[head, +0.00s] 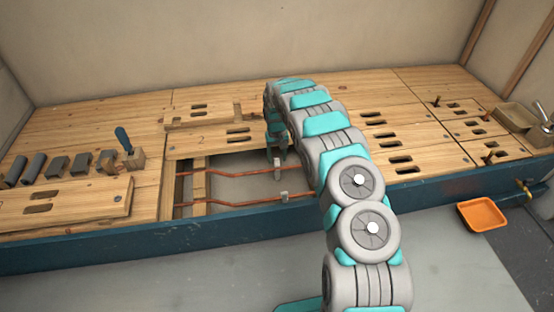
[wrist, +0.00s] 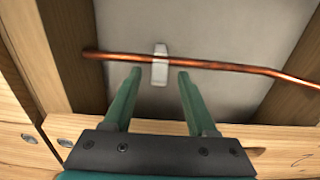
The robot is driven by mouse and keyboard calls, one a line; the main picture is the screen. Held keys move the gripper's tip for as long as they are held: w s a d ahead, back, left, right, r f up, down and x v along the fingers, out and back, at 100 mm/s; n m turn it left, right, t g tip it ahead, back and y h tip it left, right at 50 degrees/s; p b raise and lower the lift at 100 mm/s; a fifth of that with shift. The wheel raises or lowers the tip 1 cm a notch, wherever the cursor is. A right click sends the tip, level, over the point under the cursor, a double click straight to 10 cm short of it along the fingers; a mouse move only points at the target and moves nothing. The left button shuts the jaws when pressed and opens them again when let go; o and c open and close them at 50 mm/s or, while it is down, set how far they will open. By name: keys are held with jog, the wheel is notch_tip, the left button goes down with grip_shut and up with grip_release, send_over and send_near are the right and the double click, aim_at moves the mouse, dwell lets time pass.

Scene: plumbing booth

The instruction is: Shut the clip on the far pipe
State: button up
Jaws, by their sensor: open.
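The far copper pipe (head: 235,173) runs across the open bay in the bench floor, and it crosses the wrist view (wrist: 228,65). A small pale grey clip (wrist: 160,72) sits at this pipe, and its top shows in the head view (head: 277,163). I cannot tell how far the clip is closed. My gripper (wrist: 159,73) is open and empty, with one fingertip on each side of the clip and a gap to both. In the head view my gripper (head: 277,155) points down into the bay, partly hidden by my arm.
A near copper pipe (head: 240,203) with its own pale clip (head: 284,197) runs closer to the bench front. Wooden joists and slotted boards (head: 210,136) border the bay. Grey blocks and a blue-handled tool (head: 124,140) stand left. An orange tray (head: 482,215) is at right.

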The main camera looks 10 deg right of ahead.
jog(key=shift+f, duration=0.6)
grip_shut()
